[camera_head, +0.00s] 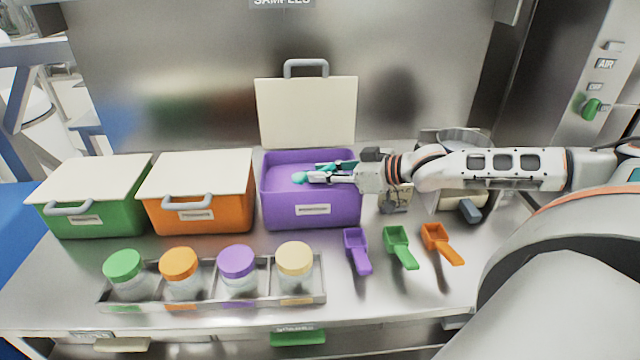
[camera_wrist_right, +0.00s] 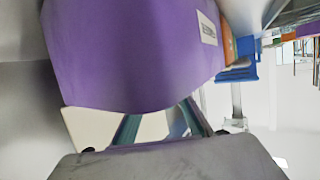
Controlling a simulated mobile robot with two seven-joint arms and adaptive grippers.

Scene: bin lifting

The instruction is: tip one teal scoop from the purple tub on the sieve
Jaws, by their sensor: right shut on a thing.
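The purple tub (camera_head: 312,212) stands open at the middle back, its pale lid (camera_head: 306,112) raised upright behind it. My right gripper (camera_head: 322,177) reaches in from the right over the tub's opening and is shut on the teal scoop (camera_head: 299,177). The scoop's bowl shows at the gripper's left; whether it holds anything is too small to tell. The round metal sieve (camera_head: 464,136) is at the back right, partly hidden behind my right arm. In the right wrist view the purple tub (camera_wrist_right: 130,50) fills much of the picture. My left gripper is out of view.
Closed green (camera_head: 95,212) and orange (camera_head: 200,215) tubs stand left of the purple one. A metal rack (camera_head: 210,302) of lidded jars is in front. Purple (camera_head: 357,250), green (camera_head: 400,247) and orange (camera_head: 441,243) scoops lie at the front right.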

